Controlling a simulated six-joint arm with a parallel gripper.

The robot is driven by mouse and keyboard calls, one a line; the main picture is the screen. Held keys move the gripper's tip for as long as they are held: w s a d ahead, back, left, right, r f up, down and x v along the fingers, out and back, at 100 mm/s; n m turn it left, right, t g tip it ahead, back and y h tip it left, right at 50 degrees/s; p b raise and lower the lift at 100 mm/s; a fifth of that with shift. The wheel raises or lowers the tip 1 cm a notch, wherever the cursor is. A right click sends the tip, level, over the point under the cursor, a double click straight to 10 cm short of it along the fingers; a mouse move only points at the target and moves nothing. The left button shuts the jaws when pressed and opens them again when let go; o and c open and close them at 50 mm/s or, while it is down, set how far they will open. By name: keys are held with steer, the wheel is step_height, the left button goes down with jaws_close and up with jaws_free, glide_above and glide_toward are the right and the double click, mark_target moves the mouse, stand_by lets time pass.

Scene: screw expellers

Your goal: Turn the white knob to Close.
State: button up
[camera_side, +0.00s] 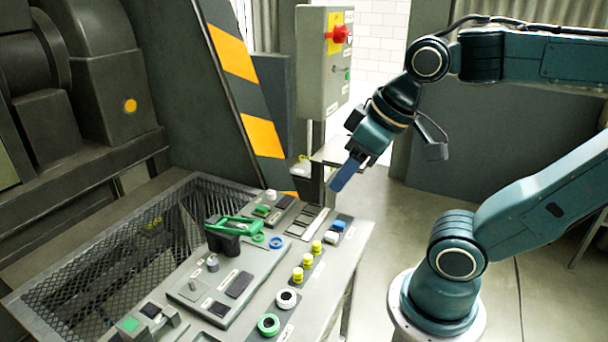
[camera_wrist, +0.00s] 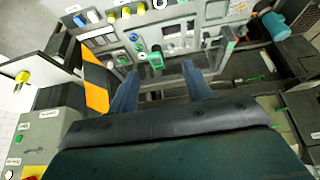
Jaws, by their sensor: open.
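The grey control panel (camera_side: 335,262) carries several knobs and buttons. A white ring-shaped knob with a dark centre (camera_side: 288,299) sits near its front edge. A small white knob (camera_side: 270,194) stands at the far end, near a green button. I cannot tell which of these is the task's knob, and no Close label is readable. My gripper (camera_side: 343,178) hangs above and beyond the panel's far right corner, apart from every control. In the wrist view, my gripper (camera_wrist: 160,68) has its two blue fingers spread with nothing between them.
A green-handled switch (camera_side: 232,226) rises from the panel. Yellow buttons (camera_side: 307,260) and a blue button (camera_side: 338,226) line its right side. A mesh guard (camera_side: 110,260) lies left of it. A grey box with a red knob (camera_side: 341,34) stands behind, near my wrist.

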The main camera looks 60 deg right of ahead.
steer(key=w+d+r+n+g, duration=0.1)
steer(key=w+d+r, duration=0.1)
steer(key=w, duration=0.5)
steer(key=w+d+r, duration=0.2)
steer(key=w+d, duration=0.1)
steer(key=w, duration=0.3)
steer(key=n+g, duration=0.4)
steer(key=n, duration=0.1)
glide_above(271, 192)
step_height(271, 192, down, 24)
steer(key=shift+s+a+r+h, duration=0.2)
steer(key=shift+a+h, duration=0.05)
steer(key=shift+h, duration=0.05)
steer(key=shift+f, duration=0.1)
steer(key=shift+w+d+f, duration=0.1)
steer(key=shift+d+f, duration=0.05)
steer(key=shift+f, duration=3.25)
steer(key=shift+w+d+f, duration=0.1)
steer(key=shift+f, duration=3.3)
steer(key=shift+c, duration=0.4)
